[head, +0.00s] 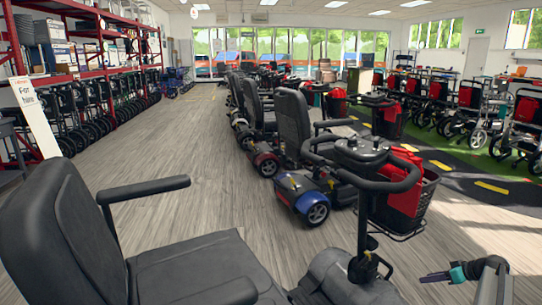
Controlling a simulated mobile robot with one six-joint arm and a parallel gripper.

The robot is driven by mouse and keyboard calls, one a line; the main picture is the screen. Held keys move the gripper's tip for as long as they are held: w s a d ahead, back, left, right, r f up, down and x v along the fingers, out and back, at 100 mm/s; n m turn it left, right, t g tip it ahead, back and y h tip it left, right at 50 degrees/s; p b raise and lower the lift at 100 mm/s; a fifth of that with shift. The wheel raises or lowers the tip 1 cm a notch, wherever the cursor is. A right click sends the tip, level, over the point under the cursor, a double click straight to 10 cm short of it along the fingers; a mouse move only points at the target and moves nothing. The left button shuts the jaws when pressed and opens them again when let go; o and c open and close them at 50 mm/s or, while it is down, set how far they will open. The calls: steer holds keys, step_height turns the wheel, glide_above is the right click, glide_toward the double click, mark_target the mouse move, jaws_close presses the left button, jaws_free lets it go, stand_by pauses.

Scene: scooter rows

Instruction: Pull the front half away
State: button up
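The nearest mobility scooter fills the bottom of the head view. Its black seat (205,270) with armrests is at lower left. Its front half (345,283) shows as a dark grey body with an upright tiller (363,215) and looped black handlebars (372,160). A black wire basket (428,190) holding a red bag (405,190) is at the tiller. My gripper (437,277) is at lower right, to the right of the front half and apart from it in the picture, pointing left. Its fingers are small and seen edge-on, so their opening is unclear. The scooter's lower parts and any joint between halves are out of view.
A row of scooters (292,125) runs away behind it, one with a blue body (312,205) close by. Wheelchairs and rollators (85,110) line the left under red shelving. More stand on green flooring (475,160) at right. The wooden aisle (180,150) at left is clear.

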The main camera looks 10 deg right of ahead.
steer(key=s+a+f+g+p, duration=0.1)
steer(key=a+p, duration=0.1)
steer(key=a, duration=0.4)
steer(key=s+a+f+m+g+p, duration=0.1)
steer(key=a+f+p, duration=0.1)
steer(key=a, duration=0.5)
steer(key=s+a+f+g+p, duration=0.1)
steer(key=a+f+p, duration=0.1)
steer(key=a, duration=0.5)
steer(key=shift+s+a+f+g+y+p, duration=0.1)
steer(key=shift+s+f+g+y+p, duration=0.15)
steer(key=shift+p, duration=0.6)
steer(key=s+a+f+m+g+h+p, duration=0.1)
steer(key=s+a+g+p, duration=0.45)
steer(key=s+a, duration=0.7)
steer(key=s+a+m+g+h+p, duration=0.1)
steer(key=s+a+g+p, duration=0.1)
steer(key=s+a+p, duration=1.1)
steer(key=s+a+r+g+h+p, duration=0.1)
steer(key=s+a+r+h, duration=0.1)
steer(key=s, duration=0.5)
steer(key=s+a+r+g+h+p, duration=0.1)
steer(key=s+a+r+p, duration=0.1)
steer(key=s+a, duration=0.3)
steer(key=shift+s+a+r+h, duration=0.35)
steer(key=shift+s+r, duration=0.55)
steer(key=shift+s, duration=0.05)
